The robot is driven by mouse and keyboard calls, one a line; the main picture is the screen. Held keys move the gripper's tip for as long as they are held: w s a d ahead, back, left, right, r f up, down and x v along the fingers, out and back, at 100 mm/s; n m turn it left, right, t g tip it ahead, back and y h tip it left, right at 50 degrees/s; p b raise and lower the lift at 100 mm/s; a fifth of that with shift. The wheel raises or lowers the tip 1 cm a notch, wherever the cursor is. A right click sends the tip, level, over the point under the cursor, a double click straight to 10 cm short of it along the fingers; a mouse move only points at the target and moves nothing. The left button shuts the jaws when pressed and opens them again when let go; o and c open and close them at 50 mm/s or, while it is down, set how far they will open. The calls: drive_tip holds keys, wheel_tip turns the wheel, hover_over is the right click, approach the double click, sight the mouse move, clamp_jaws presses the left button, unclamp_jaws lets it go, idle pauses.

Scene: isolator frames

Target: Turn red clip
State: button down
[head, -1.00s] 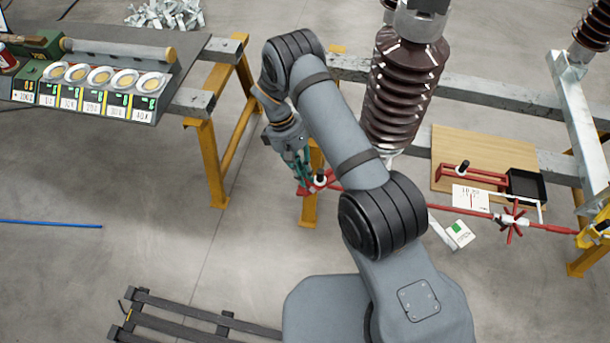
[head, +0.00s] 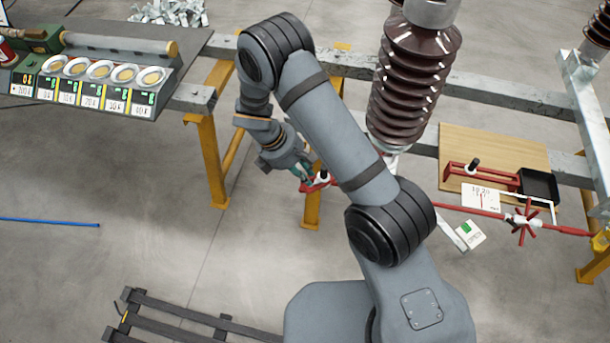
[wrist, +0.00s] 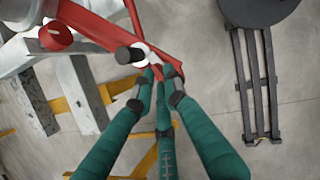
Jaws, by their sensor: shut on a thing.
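The red clip (head: 325,184) sits at the left end of a red rod, partly behind my arm in the head view. A black knob with a white collar stands on it. In the wrist view the red clip (wrist: 93,28) runs from the upper left to my fingertips, with the dark knob (wrist: 129,55) beside them. My gripper (wrist: 162,77) has teal fingers, shut on the clip's near end. My gripper also shows in the head view (head: 304,174), reaching the clip from the left and tilted. The exact contact is small and partly hidden.
A red star-shaped handle (head: 523,221) is on the rod at the right. A brown ribbed insulator (head: 408,90) hangs close to my arm. A wooden board (head: 495,142) holds a red bracket and black tray (head: 540,184). Bare floor lies left of my gripper.

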drive_tip(key=shift+s+n+t+y+b, duration=0.2)
drive_tip(key=shift+n+t+b, duration=0.15)
drive_tip(key=shift+n+b, duration=0.55)
drive_tip(key=shift+s+n+t+y+b, duration=0.15)
drive_tip(key=shift+n+t+b, duration=0.3)
drive_tip(key=shift+n, duration=0.75)
drive_tip(key=shift+w, duration=0.1)
drive_tip(key=c, duration=1.8)
unclamp_jaws()
drive_tip(key=shift+o, duration=0.2)
drive_tip(key=v, duration=1.2)
drive_tip(key=x, duration=1.2)
